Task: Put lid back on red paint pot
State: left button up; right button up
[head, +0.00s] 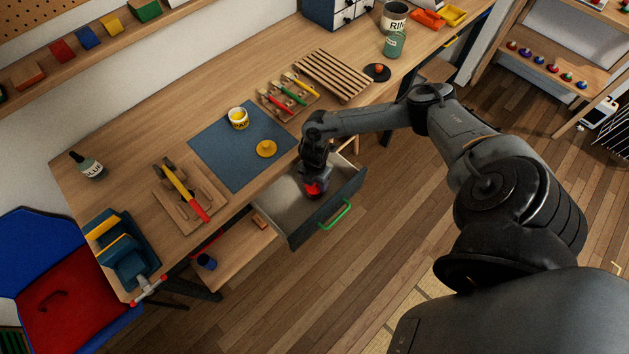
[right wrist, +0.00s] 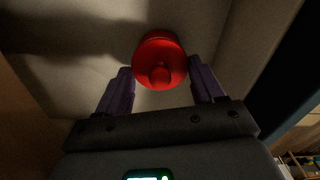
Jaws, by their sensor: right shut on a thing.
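The red lid (head: 313,189) is round with a small knob and is inside the open drawer. My right gripper (head: 314,180) reaches down into the drawer and is shut on it. In the right wrist view the red lid (right wrist: 160,62) sits between the two dark finger tips, its knob facing the camera. I cannot tell whether a red pot is under it, and I see no other red pot. My left gripper is not in view.
The open drawer (head: 318,220) has a green handle. Above it, a blue-grey mat (head: 215,151) holds an open yellow pot (head: 239,118) and a yellow lid (head: 266,149). Brushes lie on a wooden rack (head: 289,97).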

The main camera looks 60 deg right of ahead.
dwell(0.4)
jog(key=o, duration=0.8)
jog(key=shift+o, duration=1.4)
jog(key=shift+o, duration=0.2)
jog(key=shift+r, duration=0.1)
jog(key=shift+r+p, duration=1.05)
jog(key=shift+p, duration=0.15)
jog(key=shift+r+p, duration=2.35)
jog(key=shift+p, duration=0.1)
